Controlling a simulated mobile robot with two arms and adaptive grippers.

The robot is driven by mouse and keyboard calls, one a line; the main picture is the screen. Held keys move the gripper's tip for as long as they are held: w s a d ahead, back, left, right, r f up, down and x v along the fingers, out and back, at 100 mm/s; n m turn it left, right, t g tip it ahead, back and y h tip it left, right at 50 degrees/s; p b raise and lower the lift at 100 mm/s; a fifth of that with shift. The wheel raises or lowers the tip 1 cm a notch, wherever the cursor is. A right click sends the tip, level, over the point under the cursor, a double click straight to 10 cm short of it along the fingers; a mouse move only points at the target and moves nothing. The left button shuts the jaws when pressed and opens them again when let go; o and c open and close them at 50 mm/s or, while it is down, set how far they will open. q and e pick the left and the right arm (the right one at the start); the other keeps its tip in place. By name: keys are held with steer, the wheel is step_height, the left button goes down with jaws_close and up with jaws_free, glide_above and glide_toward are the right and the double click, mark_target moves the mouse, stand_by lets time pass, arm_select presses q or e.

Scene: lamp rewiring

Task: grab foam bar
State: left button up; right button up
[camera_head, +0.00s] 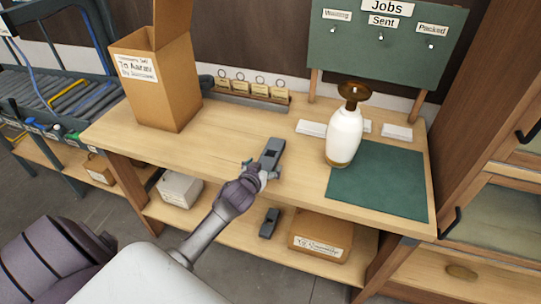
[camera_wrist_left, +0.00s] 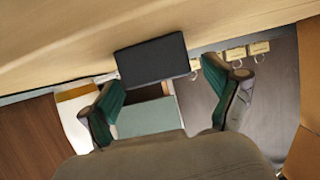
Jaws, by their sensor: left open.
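A dark grey bar, which I take to be the foam bar (camera_head: 272,151), lies on the wooden workbench near its front middle. My left gripper (camera_head: 258,172) reaches in from the lower left and is just in front of the bar's near end. In the left wrist view the bar (camera_wrist_left: 152,60) is a dark block seen across the gap between the open green-padded fingers of the gripper (camera_wrist_left: 163,75). The fingers do not appear to grip it; the exact distance cannot be told. My right gripper is not in view.
A white lamp (camera_head: 344,137) with a brown top stands right of the bar, by a green mat (camera_head: 385,183). A tall cardboard box (camera_head: 150,85) stands at the left. A rack with tags (camera_head: 250,90) is behind. Another dark item (camera_head: 269,222) lies on the lower shelf.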

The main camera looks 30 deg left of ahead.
arm_select(q)
steer(key=shift+x, duration=1.45)
steer(key=shift+s, duration=0.1)
steer(key=shift+c, duration=0.3)
steer(key=c, duration=0.9)
